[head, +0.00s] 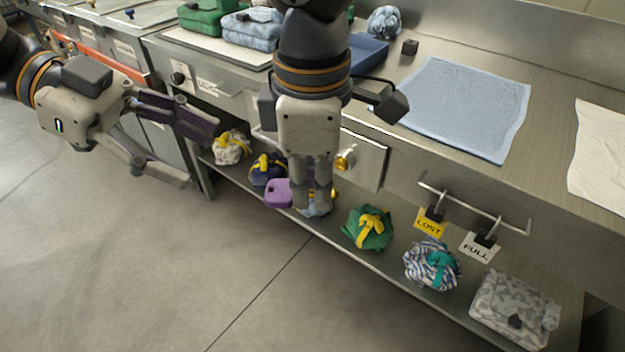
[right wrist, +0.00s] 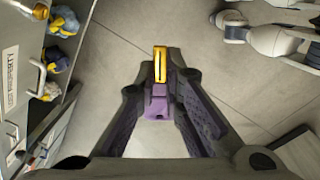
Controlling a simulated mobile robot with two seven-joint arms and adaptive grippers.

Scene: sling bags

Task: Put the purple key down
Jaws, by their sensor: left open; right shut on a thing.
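The purple key has a purple head (head: 278,193) that sticks out to the left of my right gripper (head: 314,206) in the head view. My left gripper (head: 198,156) is open and empty at the left, in front of the counter. My right arm hides part of the counter front.
Several cloth bags, among them a green one (head: 368,229) and a striped one (head: 432,265), lie on the lower shelf. A brass knob (head: 346,160) is on the counter front. A rail (head: 475,205) carries two tags. A blue towel (head: 465,105) covers some counter top.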

